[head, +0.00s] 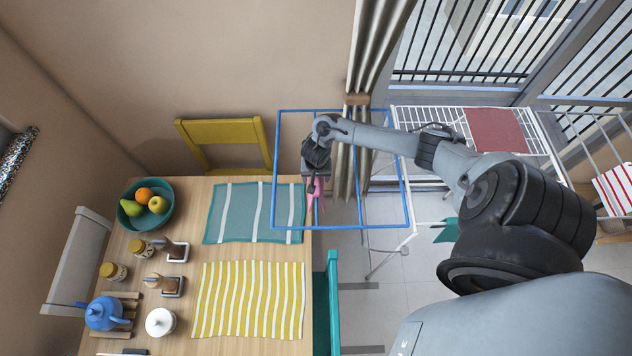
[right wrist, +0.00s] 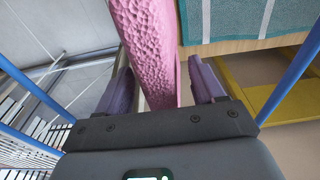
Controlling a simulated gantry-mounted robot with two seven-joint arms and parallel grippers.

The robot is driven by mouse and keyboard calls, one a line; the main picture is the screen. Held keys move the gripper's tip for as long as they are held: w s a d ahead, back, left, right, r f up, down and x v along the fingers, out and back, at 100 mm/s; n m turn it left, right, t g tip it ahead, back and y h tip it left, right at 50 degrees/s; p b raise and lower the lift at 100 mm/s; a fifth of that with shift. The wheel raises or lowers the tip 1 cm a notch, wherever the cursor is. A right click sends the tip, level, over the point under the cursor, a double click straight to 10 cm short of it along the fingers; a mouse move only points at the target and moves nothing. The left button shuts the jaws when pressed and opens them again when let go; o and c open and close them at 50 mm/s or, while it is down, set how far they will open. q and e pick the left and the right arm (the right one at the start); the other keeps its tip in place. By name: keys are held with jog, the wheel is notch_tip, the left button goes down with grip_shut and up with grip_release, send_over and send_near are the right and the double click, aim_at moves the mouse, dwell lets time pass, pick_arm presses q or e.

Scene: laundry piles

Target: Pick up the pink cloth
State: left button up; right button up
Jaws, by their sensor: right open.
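The pink cloth (head: 314,192) is a small bit of pink under my right gripper in the head view, by the right edge of the dining table. In the right wrist view the pink cloth (right wrist: 150,45) is a long textured strip running up from between the two purple fingers. My right gripper (right wrist: 163,92) is open, with a finger on either side of the cloth. In the head view the right gripper (head: 316,180) hides part of it. My left gripper is not in view.
A blue rectangular frame (head: 408,200) surrounds the right gripper in the head view. The wooden table (head: 190,220) holds a teal placemat (head: 240,212), a yellow striped placemat (head: 250,300) and a fruit bowl (head: 130,218). A yellow chair (head: 225,130) and white drying rack (head: 415,115) stand nearby.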

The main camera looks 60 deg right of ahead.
jog(key=c, duration=1.2)
jog(key=shift+r, duration=0.2)
